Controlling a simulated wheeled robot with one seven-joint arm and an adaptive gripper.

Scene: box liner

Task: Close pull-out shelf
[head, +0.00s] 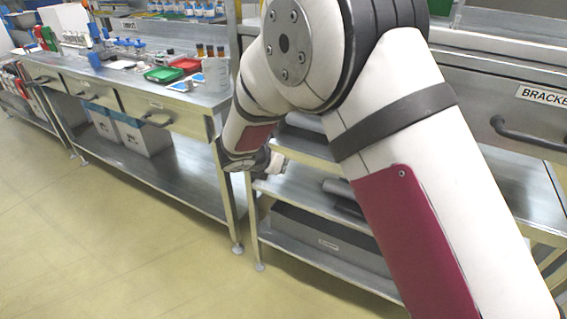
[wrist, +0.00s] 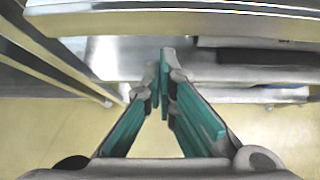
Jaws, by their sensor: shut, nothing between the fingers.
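A metal shelf (head: 305,194) stands in the right-hand steel bench, partly hidden by my arm. It looks like the pull-out shelf, but how far it is out I cannot tell. My gripper (head: 276,163) is at the bench's left front, close to the shelves. In the wrist view my gripper (wrist: 165,68) has its teal-padded fingers together at the tips, with nothing between them. A bright metal shelf surface (wrist: 110,58) lies beyond the tips, under a metal front edge (wrist: 180,20). Whether the fingertips touch the shelf I cannot tell.
Dark grey trays (head: 305,143) rest inside the bench, and a grey box (head: 325,240) sits low down. A drawer with a dark handle (head: 530,135) is at right. The left workbench (head: 195,97) has drawers and bins below. The floor (head: 120,235) in front is clear.

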